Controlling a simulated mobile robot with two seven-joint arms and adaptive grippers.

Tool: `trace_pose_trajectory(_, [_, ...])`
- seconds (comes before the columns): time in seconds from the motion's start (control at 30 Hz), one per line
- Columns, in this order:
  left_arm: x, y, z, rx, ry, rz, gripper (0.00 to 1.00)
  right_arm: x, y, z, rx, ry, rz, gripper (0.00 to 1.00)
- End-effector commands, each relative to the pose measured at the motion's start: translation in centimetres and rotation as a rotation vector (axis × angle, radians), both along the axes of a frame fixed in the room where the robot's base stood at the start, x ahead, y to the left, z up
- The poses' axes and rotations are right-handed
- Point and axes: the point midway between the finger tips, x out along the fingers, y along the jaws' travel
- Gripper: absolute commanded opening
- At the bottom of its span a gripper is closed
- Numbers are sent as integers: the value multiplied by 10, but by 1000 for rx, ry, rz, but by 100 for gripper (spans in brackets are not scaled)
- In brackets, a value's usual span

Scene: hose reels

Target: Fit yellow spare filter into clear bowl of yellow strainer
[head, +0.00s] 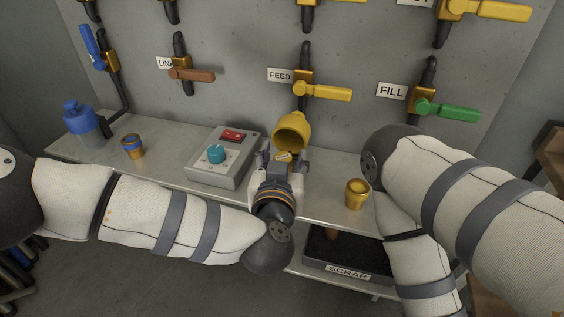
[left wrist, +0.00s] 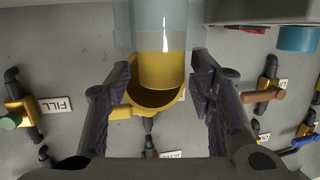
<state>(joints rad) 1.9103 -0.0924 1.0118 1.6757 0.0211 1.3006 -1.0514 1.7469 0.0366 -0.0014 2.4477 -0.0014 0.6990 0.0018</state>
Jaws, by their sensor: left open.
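The yellow spare filter (head: 356,193), a small brass-yellow cup, stands upright on the bench, to the right of my left gripper (head: 282,158). The yellow strainer's round housing (head: 292,131) hangs below the FEED valve; its hollow opening shows in the left wrist view (left wrist: 152,98). The left wrist view also shows a clear bowl (left wrist: 160,14) with a yellow end part (left wrist: 162,66) between my left fingers (left wrist: 163,70). The fingers are open, with gaps beside it. In the head view the gripper mostly hides the bowl. My right gripper is out of view.
A grey control box (head: 223,160) with a teal knob and red switch stands left of my left gripper. A blue-banded filter (head: 133,146) and a blue-capped strainer (head: 84,119) are further left. A black SCRAP tray (head: 346,272) sits below the bench. My right arm covers the bench's right.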

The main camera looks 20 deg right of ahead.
Motion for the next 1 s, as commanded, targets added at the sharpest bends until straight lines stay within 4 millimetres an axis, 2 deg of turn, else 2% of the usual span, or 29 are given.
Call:
trace_pose_trajectory(0.17, [-26, 11, 12, 2, -8, -4, 49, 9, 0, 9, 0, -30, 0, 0])
trace_pose_trajectory(0.4, [-80, 34, 25, 1, -10, -4, 49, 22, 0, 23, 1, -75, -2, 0])
trace_pose_trajectory(0.5, [-95, 40, 26, 0, -8, -3, 49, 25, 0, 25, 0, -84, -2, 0])
trace_pose_trajectory(0.77, [-107, 46, 20, 3, 11, -7, 49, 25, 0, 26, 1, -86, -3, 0])
trace_pose_trajectory(0.83, [-117, 55, -9, 20, 88, -40, 49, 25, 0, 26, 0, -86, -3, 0])
trace_pose_trajectory(0.87, [-126, 62, -30, 31, 149, -61, 49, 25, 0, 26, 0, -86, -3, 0])
trace_pose_trajectory(0.9, [-144, 77, -65, 51, 261, -89, 49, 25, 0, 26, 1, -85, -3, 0])
trace_pose_trajectory(0.97, [-181, 113, -122, 86, 476, -111, 49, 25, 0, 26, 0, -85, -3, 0])
trace_pose_trajectory(1.0, [-212, 142, -156, 110, 633, -105, 49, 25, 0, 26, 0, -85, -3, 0])
